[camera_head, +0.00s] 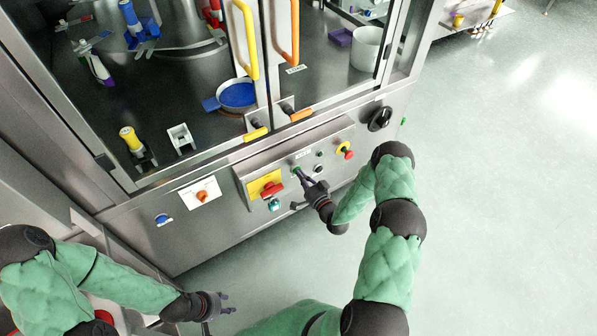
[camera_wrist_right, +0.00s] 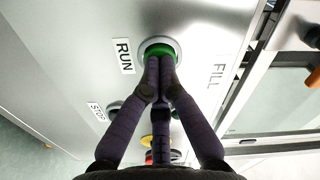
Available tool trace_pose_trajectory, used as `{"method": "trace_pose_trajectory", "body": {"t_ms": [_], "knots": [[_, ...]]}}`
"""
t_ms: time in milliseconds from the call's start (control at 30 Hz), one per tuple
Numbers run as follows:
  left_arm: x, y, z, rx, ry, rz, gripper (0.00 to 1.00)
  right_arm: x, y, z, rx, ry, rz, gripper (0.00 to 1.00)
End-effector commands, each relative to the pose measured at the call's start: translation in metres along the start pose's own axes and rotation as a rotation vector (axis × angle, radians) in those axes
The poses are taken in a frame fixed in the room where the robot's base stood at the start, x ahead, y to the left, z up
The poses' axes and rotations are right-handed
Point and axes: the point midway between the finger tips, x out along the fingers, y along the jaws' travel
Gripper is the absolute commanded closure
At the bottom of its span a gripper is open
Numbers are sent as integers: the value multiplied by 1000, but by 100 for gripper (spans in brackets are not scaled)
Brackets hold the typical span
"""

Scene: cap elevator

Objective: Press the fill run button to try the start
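The green fill run button (camera_wrist_right: 158,48) sits in a pale ring between the labels RUN and FILL in the right wrist view. In the head view the green button (camera_head: 297,170) shows at my right fingertips. My right gripper (camera_wrist_right: 160,66) is shut, its fingertips together at the button's face and covering part of it; they appear to touch it. I cannot tell whether the button is pushed in. My right gripper (camera_head: 304,178) also shows in the head view, in front of the sloped panel. My left gripper (camera_head: 226,303) is open and empty, low at the left, away from the panel.
A stop button (camera_wrist_right: 114,107) is beside the run button. Orange (camera_head: 294,40) and yellow (camera_head: 245,40) door handles stand above. Floor at right is clear.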

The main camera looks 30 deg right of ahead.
Motion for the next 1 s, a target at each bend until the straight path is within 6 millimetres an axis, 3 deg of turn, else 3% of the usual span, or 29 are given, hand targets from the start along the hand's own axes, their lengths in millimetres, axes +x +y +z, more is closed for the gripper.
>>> {"method": "trace_pose_trajectory", "body": {"t_ms": [433, 1000], "knots": [[2, -1, 0, 0, 0, 0, 60, 4, 0, 0, -1, 0, 0, 100], [-2, 1, 0, 0, 0, 0, 60, -29, 0, 0, 1, 1, 1, 100]]}}
